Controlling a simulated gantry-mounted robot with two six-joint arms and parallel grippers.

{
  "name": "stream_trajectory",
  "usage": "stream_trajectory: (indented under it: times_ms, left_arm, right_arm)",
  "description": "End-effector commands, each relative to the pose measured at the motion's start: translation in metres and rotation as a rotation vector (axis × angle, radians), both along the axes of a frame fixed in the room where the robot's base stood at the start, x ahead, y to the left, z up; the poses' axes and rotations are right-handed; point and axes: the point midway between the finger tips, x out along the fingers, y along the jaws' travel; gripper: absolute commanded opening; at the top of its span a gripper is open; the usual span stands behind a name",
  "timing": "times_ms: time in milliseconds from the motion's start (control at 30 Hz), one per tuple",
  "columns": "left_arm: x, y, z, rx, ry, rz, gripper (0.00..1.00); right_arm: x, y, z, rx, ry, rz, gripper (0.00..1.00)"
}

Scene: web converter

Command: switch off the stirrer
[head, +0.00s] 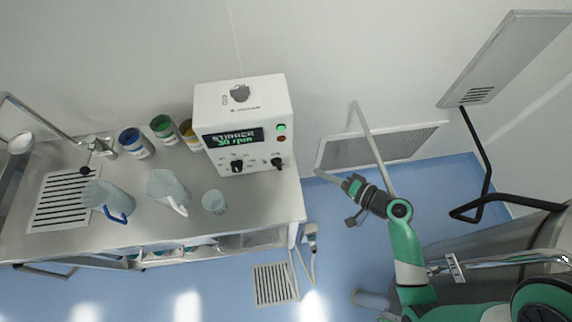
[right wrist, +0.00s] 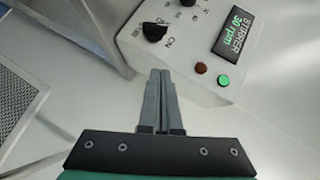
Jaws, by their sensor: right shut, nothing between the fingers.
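The stirrer control box (head: 243,112) is a white unit standing at the right end of the steel bench. Its display (head: 233,137) reads "STIRRER 30 rpm" in green. Two black knobs sit below the display; the right one (head: 277,163) also shows in the right wrist view (right wrist: 155,31) with "ON" lettering beside it. A lit green button (right wrist: 223,80) and a dark red button (right wrist: 201,68) sit next to the display. My right gripper (head: 318,172) is shut and empty, to the right of the box and apart from it. In the right wrist view its fingers (right wrist: 161,72) point towards the knob. My left gripper is out of view.
On the bench (head: 255,203) stand a blue-handled jug (head: 100,194), a white-handled jug (head: 165,187), a clear beaker (head: 214,202) and several paint tins (head: 136,143). A wall grille (head: 385,148) and black pipe (head: 485,165) are right of the box. Floor between is open.

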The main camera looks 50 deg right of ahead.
Motion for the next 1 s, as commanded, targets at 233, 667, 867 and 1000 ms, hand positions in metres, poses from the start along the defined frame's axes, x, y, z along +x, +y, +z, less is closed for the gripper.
stream_trajectory:
  times_ms: [233,667,867,1000]
  left_arm:
    - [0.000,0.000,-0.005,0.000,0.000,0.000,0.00]
    - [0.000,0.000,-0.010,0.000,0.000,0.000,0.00]
    - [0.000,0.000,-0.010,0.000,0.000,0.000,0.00]
    - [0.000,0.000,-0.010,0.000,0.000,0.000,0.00]
  right_arm:
    - [0.036,0.004,-0.011,-0.002,-0.001,0.008,0.00]
    - [0.107,0.026,-0.041,-0.002,0.001,0.006,0.00]
    - [0.115,0.035,-0.046,-0.002,-0.001,0.002,0.00]
    - [0.115,0.036,-0.047,-0.003,-0.001,0.001,0.00]
